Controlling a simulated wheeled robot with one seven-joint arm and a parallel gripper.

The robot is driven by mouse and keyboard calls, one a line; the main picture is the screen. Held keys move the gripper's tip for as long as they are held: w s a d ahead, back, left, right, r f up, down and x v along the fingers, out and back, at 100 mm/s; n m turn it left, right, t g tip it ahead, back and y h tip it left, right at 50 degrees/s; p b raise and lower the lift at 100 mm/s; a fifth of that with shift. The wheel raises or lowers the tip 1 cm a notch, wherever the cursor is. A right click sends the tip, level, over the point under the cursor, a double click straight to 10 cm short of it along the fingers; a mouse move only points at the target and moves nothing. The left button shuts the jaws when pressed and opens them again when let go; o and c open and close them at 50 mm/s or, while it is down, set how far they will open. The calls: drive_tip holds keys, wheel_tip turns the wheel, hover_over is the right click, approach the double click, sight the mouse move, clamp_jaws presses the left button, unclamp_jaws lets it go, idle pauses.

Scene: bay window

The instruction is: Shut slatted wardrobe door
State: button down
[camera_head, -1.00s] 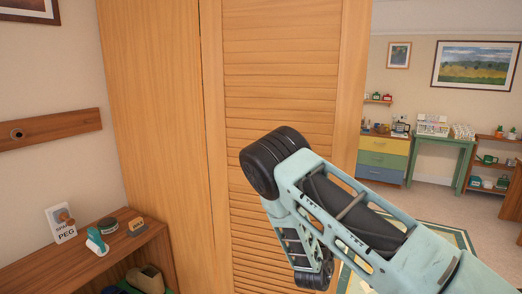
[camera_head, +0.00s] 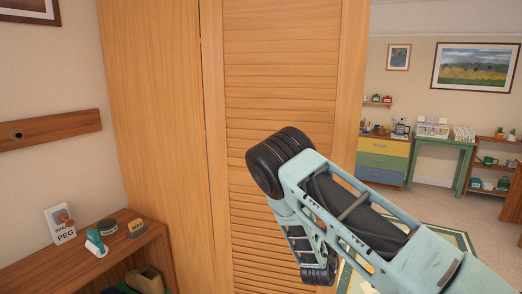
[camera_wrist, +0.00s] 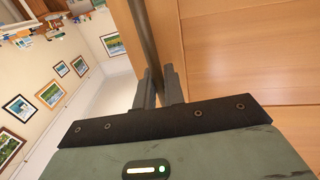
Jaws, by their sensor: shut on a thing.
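The slatted wardrobe door (camera_head: 275,85) is light wood and stands upright in the middle of the head view. A thin dark line runs along its left edge, beside the plain wardrobe panel (camera_head: 150,110); how far the door stands open is hard to tell. In the wrist view, my gripper (camera_wrist: 159,78) is shut on a dark grey bar handle (camera_wrist: 145,28), which runs between the fingers beside the wooden door (camera_wrist: 240,55). In the head view my arm crosses in front of the door's lower right part, and the gripper cannot be made out there.
A wooden shelf unit (camera_head: 70,262) with small items stands at lower left, below a wall rail (camera_head: 50,131). To the right, the room holds a drawer chest (camera_head: 383,160), a green table (camera_head: 441,145) and a rug (camera_head: 455,240), with open floor between.

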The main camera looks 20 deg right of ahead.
drive_tip(key=shift+w+d+n+t+y+b, duration=0.3)
drive_tip(key=shift+w+d, duration=0.3)
drive_tip(key=shift+w, duration=0.15)
drive_tip(key=shift+w+d+t+b, duration=0.3)
drive_tip(key=shift+w+d, duration=0.3)
drive_tip(key=shift+w, duration=0.05)
drive_tip(key=shift+w+n+y, duration=0.1)
drive_tip(key=shift+n+y, duration=0.2)
drive_tip(key=shift+d, duration=0.1)
drive_tip(key=shift+w+d+t+y+b, duration=0.35)
drive_tip(key=shift+w+d, duration=0.2)
drive_tip(key=shift+w, duration=0.25)
drive_tip(key=shift+w+d+n+t+y+b, duration=0.25)
drive_tip(key=shift+w+d+n+b, duration=0.25)
drive_tip(key=shift+w, duration=0.35)
